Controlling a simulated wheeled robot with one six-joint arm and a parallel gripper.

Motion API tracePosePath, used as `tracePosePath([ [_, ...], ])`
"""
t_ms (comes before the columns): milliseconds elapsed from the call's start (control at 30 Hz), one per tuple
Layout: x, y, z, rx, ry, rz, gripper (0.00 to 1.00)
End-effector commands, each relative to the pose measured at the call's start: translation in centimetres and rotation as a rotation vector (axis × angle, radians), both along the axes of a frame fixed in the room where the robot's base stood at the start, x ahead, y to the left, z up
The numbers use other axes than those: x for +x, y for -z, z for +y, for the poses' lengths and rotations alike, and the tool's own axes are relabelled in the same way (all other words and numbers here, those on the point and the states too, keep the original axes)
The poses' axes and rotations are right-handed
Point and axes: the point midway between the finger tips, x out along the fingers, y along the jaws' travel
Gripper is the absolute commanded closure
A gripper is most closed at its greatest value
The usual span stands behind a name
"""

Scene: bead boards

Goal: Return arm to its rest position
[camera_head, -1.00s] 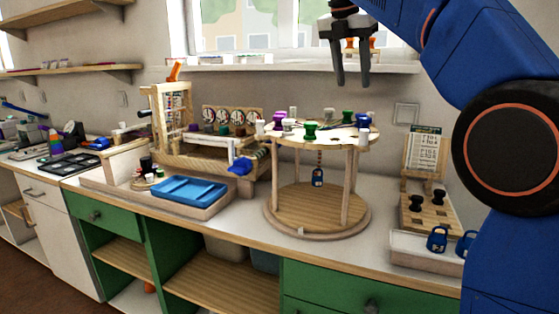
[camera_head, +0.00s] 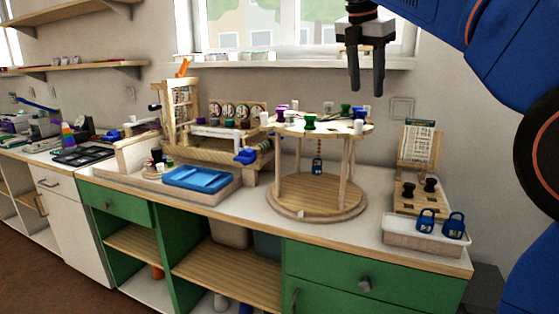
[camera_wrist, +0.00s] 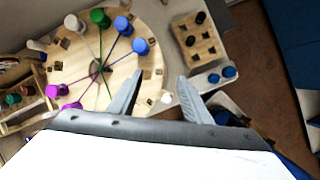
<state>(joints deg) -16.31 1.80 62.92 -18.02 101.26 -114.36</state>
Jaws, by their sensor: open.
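My gripper (camera_head: 367,80) hangs in the air in the head view, in front of the window, above and to the right of the round wooden stand (camera_head: 352,126). Its two dark fingers point down, apart and empty. In the wrist view my gripper (camera_wrist: 160,95) also shows spread fingers with nothing between them. The round stand's top (camera_wrist: 75,60) lies below, with green (camera_wrist: 100,17), blue (camera_wrist: 141,46) and purple (camera_wrist: 72,106) bobbins around it and cords running to its centre. My blue arm reaches in from the right in the head view.
A wooden board with black knobs (camera_head: 408,188) and a white tray with two blue padlock-shaped weights (camera_head: 427,220) stand right of the stand. A blue tray (camera_head: 196,179) and wooden frame (camera_head: 183,107) stand left. A window sill (camera_head: 270,62) runs behind my gripper.

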Motion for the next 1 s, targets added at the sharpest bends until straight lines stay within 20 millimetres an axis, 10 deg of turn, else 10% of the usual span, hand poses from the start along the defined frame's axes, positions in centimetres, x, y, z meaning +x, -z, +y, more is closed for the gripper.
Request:
tracePosePath([
  [467,-8.5,8.8,-4.3,0.256,0.548,-0.140,0.56],
  [1000,-22.6,27.3,-7.5,0.647,1.399,-0.270,0.56],
])
